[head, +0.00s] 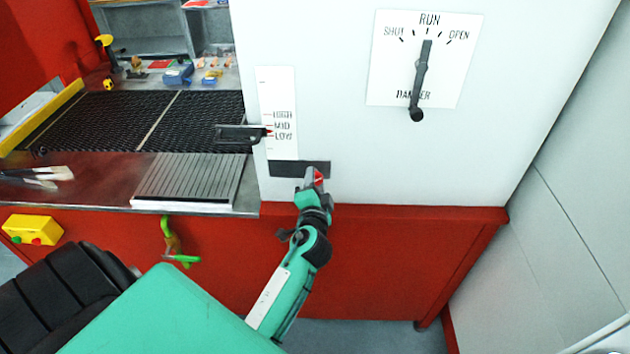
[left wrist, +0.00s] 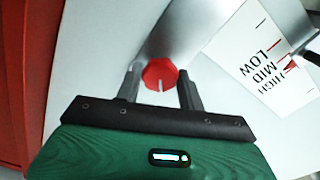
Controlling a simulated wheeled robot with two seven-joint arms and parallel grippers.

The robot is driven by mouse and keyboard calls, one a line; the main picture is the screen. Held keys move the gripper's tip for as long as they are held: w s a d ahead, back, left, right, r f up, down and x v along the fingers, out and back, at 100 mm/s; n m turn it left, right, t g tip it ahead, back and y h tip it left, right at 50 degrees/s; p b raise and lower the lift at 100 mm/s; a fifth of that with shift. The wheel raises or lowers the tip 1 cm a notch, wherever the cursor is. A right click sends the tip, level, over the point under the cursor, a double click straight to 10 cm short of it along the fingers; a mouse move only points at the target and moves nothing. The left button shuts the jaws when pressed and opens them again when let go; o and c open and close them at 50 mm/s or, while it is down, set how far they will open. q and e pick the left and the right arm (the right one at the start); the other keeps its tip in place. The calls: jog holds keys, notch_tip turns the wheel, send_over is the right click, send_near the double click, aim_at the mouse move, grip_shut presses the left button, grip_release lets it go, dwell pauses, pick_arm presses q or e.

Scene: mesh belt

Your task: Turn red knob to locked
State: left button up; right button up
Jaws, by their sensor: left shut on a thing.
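The red knob (left wrist: 160,75) sits on the pale cabinet face, with a white pointer line on its front. In the left wrist view my left gripper (left wrist: 161,88) has its two fingers on either side of the knob, shut on it. In the head view the left gripper (head: 314,180) reaches up to the cabinet, and a bit of the red knob (head: 319,178) shows at its tip. Any lock marking around the knob cannot be read. My right gripper is not in view.
A HIGH, MID, LOW scale (head: 281,115) with a dark lever (head: 238,134) is above left of the gripper. A RUN, SHUT, OPEN dial (head: 425,58) with a dark handle is at upper right. A mesh belt (head: 140,120) and a grooved metal plate (head: 187,178) lie left.

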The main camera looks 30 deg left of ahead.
pick_arm(q)
jog(key=shift+m+p, duration=1.25)
jog(key=shift+m, duration=2.45)
jog(key=o, duration=1)
